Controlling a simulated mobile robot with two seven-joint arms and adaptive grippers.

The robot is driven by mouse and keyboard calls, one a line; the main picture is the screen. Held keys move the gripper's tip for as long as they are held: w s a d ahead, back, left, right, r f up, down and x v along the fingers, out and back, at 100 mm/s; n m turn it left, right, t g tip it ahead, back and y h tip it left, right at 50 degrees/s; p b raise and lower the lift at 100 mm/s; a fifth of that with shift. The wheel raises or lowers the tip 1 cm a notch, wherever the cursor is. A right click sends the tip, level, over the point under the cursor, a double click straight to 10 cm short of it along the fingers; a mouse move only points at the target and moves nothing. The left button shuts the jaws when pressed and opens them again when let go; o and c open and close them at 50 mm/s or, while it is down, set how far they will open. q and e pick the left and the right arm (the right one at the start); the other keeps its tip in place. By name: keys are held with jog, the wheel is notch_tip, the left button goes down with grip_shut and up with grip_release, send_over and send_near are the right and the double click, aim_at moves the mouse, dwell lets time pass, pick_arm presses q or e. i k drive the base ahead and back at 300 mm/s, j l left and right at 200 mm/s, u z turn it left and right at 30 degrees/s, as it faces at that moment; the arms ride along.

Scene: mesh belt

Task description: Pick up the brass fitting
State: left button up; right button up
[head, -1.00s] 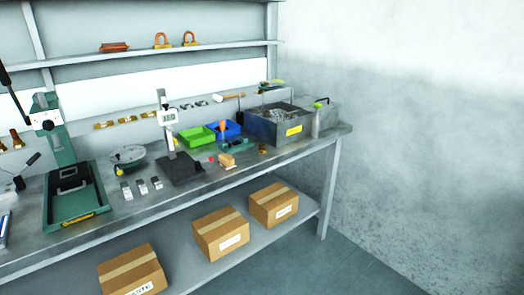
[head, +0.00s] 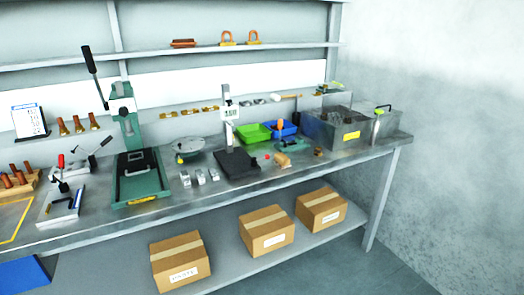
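Several brass-coloured pieces are in view, and I cannot tell which is the brass fitting. A small brass-brown piece (head: 318,151) sits on the bench in front of the grey bin. A row of small brass parts (head: 190,111) lies along the back of the bench. Flared copper-brass pieces (head: 78,125) stand at the back left, and more stand in a wooden block (head: 20,178) at the left edge. Neither of my grippers is in view.
The metal bench (head: 225,192) holds a green press (head: 140,180), a height gauge (head: 236,160), a green tray (head: 254,133), a blue tray (head: 283,128) and a grey bin (head: 336,128). Cardboard boxes (head: 180,262) stand on the lower shelf. Floor shows at the lower right.

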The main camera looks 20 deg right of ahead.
aim_at(318, 152)
jog(key=i+l+u, duration=0.1)
jog(key=l+u, duration=0.25)
jog(key=l, duration=0.35)
jog(key=i+l, duration=0.1)
jog(key=l, duration=1.75)
jog(key=i+l, duration=0.15)
jog(key=l, duration=0.75)
